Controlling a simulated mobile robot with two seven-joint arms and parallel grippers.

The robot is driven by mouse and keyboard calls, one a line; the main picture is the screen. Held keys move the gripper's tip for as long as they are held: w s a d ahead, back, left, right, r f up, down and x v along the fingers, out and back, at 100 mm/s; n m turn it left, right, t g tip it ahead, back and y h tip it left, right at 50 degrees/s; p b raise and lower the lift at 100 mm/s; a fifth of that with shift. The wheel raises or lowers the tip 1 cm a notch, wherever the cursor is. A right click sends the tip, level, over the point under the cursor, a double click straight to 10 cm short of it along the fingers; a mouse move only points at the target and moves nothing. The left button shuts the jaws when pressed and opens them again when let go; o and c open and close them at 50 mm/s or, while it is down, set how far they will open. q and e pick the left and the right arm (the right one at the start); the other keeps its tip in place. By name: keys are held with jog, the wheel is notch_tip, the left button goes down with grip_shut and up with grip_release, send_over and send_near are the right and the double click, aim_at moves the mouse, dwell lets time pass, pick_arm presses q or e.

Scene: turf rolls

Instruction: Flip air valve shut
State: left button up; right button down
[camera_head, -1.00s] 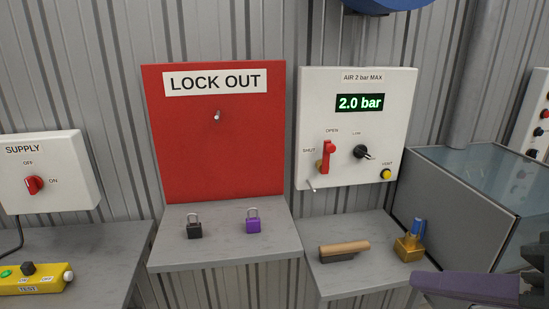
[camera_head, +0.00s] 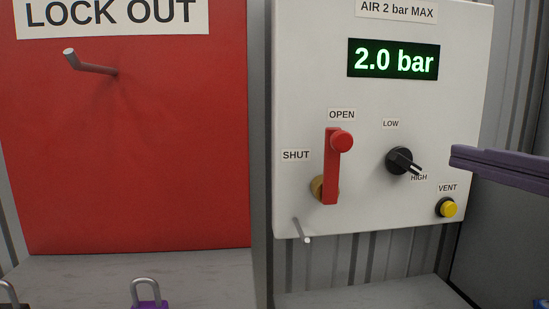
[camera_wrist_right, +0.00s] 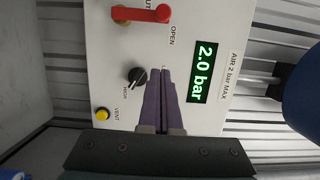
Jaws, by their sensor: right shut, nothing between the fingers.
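The air valve is a red lever (camera_head: 331,170) on a brass fitting (camera_head: 317,188), low on the white air panel (camera_head: 300,90). The lever stands upright with its red knob at the top, by the OPEN label; the SHUT label is to its left. The lever also shows in the right wrist view (camera_wrist_right: 141,14), at the top edge. My right gripper (camera_head: 456,156) has purple fingers and is shut and empty. It is in front of the panel, right of the black knob and apart from the lever. The right wrist view shows its fingers (camera_wrist_right: 161,72) together. My left gripper is not in view.
The display (camera_head: 393,59) reads 2.0 bar. A black LOW/HIGH knob (camera_head: 401,161) and a yellow VENT button (camera_head: 446,208) lie right of the lever. A thin peg (camera_head: 302,231) sticks out below it. A red lockout board (camera_head: 130,150) with a peg stands left; a purple padlock (camera_head: 149,303) is below.

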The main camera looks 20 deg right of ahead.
aim_at(336, 170)
jog(key=shift+s+a, duration=0.1)
jog(key=shift+s, duration=0.05)
jog(key=w+a+p, duration=0.2)
jog(key=w+a, duration=0.2)
jog(key=w, duration=0.7)
jog(key=shift+p, duration=0.4)
